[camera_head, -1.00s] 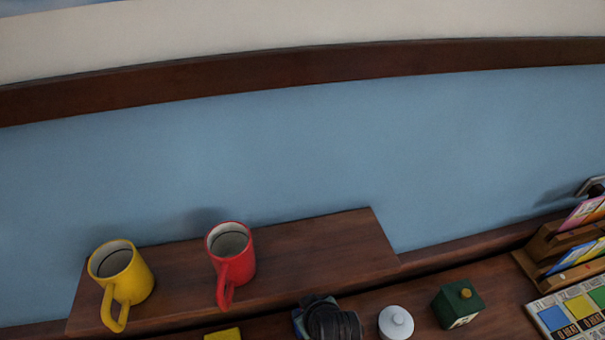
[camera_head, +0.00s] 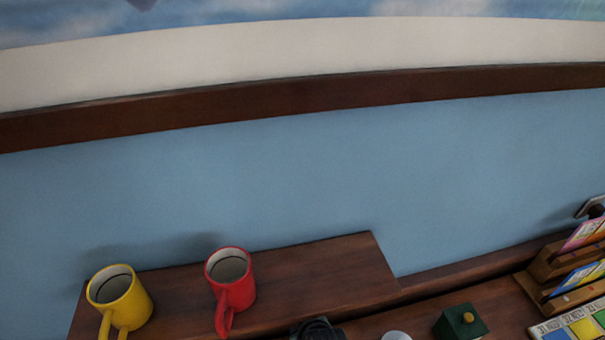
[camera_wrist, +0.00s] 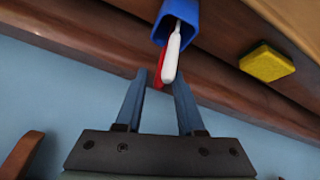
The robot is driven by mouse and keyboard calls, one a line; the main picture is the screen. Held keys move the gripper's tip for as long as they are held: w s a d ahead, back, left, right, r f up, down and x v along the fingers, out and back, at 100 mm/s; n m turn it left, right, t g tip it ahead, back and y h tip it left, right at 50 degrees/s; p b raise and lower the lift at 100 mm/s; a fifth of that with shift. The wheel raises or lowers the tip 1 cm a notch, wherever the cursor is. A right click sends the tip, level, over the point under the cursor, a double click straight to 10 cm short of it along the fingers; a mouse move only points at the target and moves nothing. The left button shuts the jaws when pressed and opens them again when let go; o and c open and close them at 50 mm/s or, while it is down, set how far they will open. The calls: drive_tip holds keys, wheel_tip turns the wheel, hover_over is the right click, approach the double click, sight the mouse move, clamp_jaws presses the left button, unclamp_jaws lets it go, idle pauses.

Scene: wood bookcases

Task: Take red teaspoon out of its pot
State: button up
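In the wrist view a blue pot (camera_wrist: 181,12) shows at the top edge, its opening towards my gripper. A red handle (camera_wrist: 158,74), likely the red teaspoon, sticks out of it, partly hidden behind a white handle (camera_wrist: 173,55). My gripper (camera_wrist: 160,82) is open, with its two fingers apart. The fingertips appear on either side of the handle ends, and I see no clear contact. The head view shows neither the pot, the spoons nor my gripper.
In the head view a yellow mug (camera_head: 128,305) and a red mug (camera_head: 236,288) stand on a raised wood shelf (camera_head: 330,270). A green box (camera_head: 460,322) and a wooden rack (camera_head: 545,270) are at right.

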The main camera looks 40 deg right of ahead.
clamp_jaws()
drive_tip(key=shift+s+d, duration=0.1)
idle(1.0)
